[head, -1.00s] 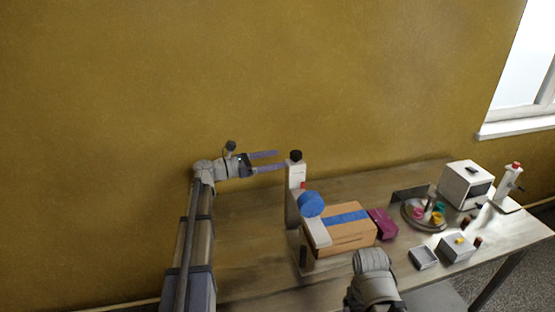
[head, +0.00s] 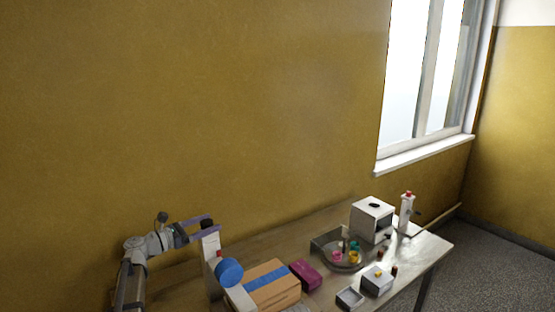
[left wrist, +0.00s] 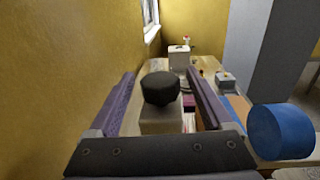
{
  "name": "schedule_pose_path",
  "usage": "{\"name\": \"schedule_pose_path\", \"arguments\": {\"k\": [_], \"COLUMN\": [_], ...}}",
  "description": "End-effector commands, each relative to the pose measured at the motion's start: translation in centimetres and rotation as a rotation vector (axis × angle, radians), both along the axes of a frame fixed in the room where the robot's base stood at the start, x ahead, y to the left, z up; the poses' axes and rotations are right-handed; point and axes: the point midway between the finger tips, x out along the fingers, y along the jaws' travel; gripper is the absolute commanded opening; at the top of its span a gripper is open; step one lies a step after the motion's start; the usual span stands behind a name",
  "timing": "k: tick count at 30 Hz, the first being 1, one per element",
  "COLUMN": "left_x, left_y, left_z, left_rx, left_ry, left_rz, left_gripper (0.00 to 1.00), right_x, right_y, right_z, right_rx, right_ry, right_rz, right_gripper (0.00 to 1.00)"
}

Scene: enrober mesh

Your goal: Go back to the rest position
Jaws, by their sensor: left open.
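My left gripper (head: 212,224) is open, with its two purple fingers level and apart. In the left wrist view a black knob (left wrist: 160,88) on top of a white post (left wrist: 162,121) shows between the fingers, with a gap on each side. I cannot tell whether the fingers are level with the knob or above it. The white post (head: 211,246) also shows in the head view, at the fingertips. A blue round part (head: 229,271) is beside the post. My right gripper is in neither view.
A cardboard box with blue tape (head: 268,286) and a magenta box (head: 306,275) stand right of the post. The wall (head: 200,120) is close behind.

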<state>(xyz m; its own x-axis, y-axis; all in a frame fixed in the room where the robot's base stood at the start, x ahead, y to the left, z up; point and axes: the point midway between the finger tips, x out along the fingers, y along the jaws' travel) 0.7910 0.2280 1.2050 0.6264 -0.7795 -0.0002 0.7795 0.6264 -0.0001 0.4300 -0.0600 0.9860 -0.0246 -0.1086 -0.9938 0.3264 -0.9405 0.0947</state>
Motion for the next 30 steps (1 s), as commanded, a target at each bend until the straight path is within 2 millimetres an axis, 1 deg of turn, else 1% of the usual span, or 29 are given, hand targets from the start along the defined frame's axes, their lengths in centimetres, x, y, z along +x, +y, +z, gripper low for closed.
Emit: {"name": "schedule_pose_path", "arguments": {"k": [10, 13, 17, 26, 27, 30], "left_x": [0.0, -0.4, -1.6, -5.2, -4.3, -3.0], "left_y": [0.1, 0.6, 2.0, 6.5, 5.4, 3.8], "left_z": [0.0, 0.0, 0.0, 0.0, 0.0, 0.0], "left_rx": [0.000, 0.000, 0.000, 0.000, 0.000, 0.000], "left_ry": [0.000, 0.000, 0.000, 0.000, 0.000, 0.000], "left_rz": [0.001, -0.005, -0.004, -0.003, -0.010, -0.010], "left_gripper": [0.83, 0.83, 0.83, 0.83, 0.83, 0.83], "right_x": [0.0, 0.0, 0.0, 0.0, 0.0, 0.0], "right_y": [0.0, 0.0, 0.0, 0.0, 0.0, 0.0], "right_z": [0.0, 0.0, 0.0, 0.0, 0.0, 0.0], "right_rx": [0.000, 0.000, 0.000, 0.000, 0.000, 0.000], "right_ry": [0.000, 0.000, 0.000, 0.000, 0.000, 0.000], "right_rz": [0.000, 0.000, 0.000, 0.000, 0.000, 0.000], "right_gripper": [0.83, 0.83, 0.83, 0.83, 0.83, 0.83]}}
